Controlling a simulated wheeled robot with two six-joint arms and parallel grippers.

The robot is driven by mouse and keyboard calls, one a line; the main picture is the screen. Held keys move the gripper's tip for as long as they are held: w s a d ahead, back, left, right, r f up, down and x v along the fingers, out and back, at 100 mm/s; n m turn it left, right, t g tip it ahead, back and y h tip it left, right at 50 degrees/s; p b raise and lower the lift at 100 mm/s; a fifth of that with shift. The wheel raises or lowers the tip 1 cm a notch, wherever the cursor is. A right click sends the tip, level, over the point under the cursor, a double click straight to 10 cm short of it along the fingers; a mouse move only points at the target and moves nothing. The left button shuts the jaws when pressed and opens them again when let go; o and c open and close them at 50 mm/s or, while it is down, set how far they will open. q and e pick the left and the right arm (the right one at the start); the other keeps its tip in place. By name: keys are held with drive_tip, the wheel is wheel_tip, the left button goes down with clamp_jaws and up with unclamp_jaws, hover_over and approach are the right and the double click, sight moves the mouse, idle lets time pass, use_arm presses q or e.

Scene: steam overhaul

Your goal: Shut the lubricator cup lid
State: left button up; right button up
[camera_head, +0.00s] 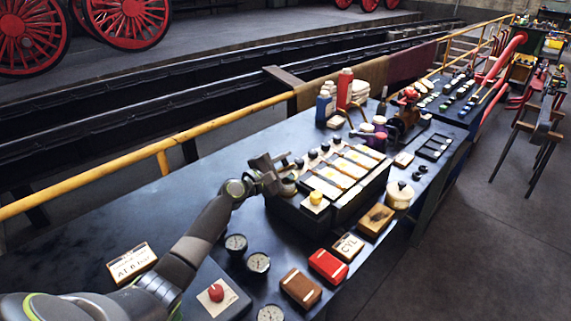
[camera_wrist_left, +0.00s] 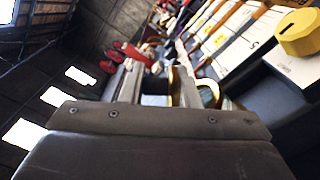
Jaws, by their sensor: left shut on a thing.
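My left gripper (camera_head: 284,168) is at the near left corner of a dark box with cream-topped strips (camera_head: 347,207). In the left wrist view, the left gripper (camera_wrist_left: 157,78) has its fingers against a small brass-rimmed part, which I take to be the lubricator cup lid. The lubricator cup (camera_head: 289,187) shows just below the fingers in the head view; its brass rim (camera_wrist_left: 209,92) is beside the right-hand finger in the wrist view. The fingers hide most of the lid, and its angle cannot be told. My right gripper is not in view.
A yellow knob (camera_head: 316,197) stands on the box's near end, close to the gripper. Several dark knobs (camera_head: 312,153) line its far side. Gauges (camera_head: 258,263), a red button (camera_head: 216,292) and red tin (camera_head: 328,265) lie nearer. A yellow rail (camera_head: 163,163) runs behind the bench.

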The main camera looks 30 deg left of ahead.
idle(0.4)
use_arm(q)
drive_tip(key=o, duration=0.8)
drive_tip(key=b+v, duration=0.1)
drive_tip(key=v, duration=1.6)
drive_tip(key=shift+s, duration=0.2)
